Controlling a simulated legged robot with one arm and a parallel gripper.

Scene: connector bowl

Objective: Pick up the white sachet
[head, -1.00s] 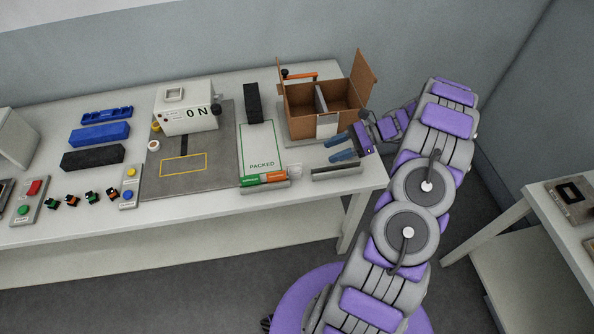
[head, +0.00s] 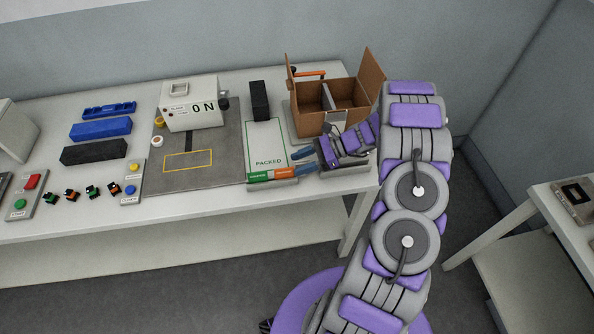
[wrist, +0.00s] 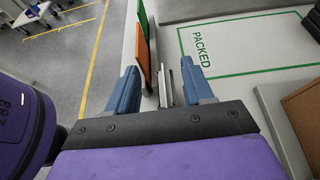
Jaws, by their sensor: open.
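My gripper (head: 304,161) is open, low over the right front of the table, just right of the orange piece. In the wrist view, my gripper's blue fingers (wrist: 160,68) stand apart. A thin pale upright piece (wrist: 163,86) shows edge-on between them; it looks like the white sachet, but I cannot tell for sure. In the head view, my gripper and wrist hide this spot.
A green piece (head: 259,177) and an orange piece (head: 284,173) stand in a row left of my gripper; both also show in the wrist view. The PACKED mat (head: 266,140) lies behind them. An open cardboard box (head: 350,117) stands behind my wrist.

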